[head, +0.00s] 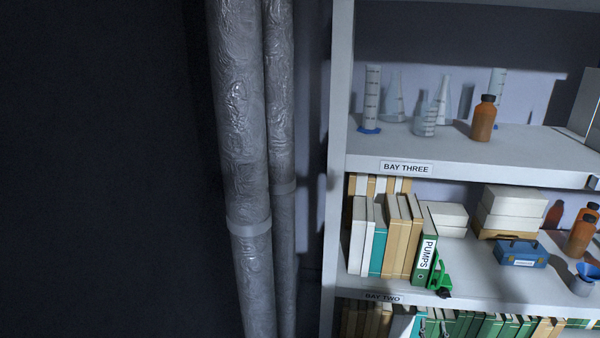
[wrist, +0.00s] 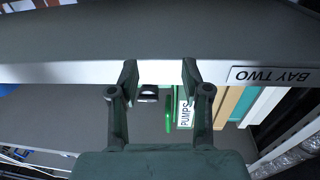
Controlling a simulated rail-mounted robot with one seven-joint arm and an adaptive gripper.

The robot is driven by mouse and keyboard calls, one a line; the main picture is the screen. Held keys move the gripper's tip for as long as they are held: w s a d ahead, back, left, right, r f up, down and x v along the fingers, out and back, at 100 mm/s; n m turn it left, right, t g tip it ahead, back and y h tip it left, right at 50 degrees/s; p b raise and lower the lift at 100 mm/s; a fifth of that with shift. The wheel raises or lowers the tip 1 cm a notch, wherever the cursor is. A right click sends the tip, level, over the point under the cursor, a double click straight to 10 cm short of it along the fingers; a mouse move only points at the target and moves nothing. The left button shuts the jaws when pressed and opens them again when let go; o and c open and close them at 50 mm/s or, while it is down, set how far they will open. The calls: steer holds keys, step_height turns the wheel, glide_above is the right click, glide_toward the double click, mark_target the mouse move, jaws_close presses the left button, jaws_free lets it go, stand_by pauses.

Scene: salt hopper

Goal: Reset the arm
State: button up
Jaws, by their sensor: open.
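My gripper (wrist: 160,82) shows in the wrist view with its two dark fingers apart and nothing between the tips. The fingers overlap the white front edge of the BAY TWO shelf (wrist: 60,72), whose label appears upside down there. I cannot tell whether they touch it. Past the fingers are the PUMPS binder (wrist: 186,108) and a green object (wrist: 168,112) with a dark part beside it. My gripper and arm do not show in the head view.
In the head view, the shelf unit (head: 339,130) holds books (head: 395,240), the PUMPS binder (head: 426,262), the green object (head: 440,275), a blue box (head: 521,253) and white boxes (head: 512,208). Glassware and a brown bottle (head: 484,120) stand above. Wrapped pipes (head: 243,130) run left of it.

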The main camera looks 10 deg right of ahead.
steer(key=w+a+f+n+g+y, duration=0.1)
steer(key=w+a+f+g+y, duration=0.1)
steer(key=a+f+g, duration=0.4)
steer(key=w+a+f+g+y, duration=0.2)
steer(key=w+a+f+g, duration=0.1)
steer(key=a, duration=0.5)
steer(key=s+a+n+g+y, duration=0.2)
steer(key=s+a+g, duration=0.25)
steer(key=a, duration=0.45)
steer(key=s+a+n+g+y, duration=0.1)
steer(key=s+a+n+g, duration=0.15)
steer(key=s+a, duration=0.45)
steer(key=s+a+f+g, duration=0.1)
steer(key=s+f+g, duration=0.35)
steer(key=s, duration=0.65)
steer(key=s+a+f+g, duration=0.1)
steer(key=s+f+g, duration=0.3)
steer(key=s, duration=0.6)
steer(key=s+a+f+g, duration=0.1)
steer(key=s+f+g, duration=0.1)
steer(key=s+f, duration=0.65)
step_height(320, 180, up, 18)
steer(key=w+t+p, duration=0.1)
steer(key=t+p, duration=0.1)
steer(key=p, duration=1.7)
steer(key=shift+d+m, duration=0.3)
steer(key=shift+m, duration=0.05)
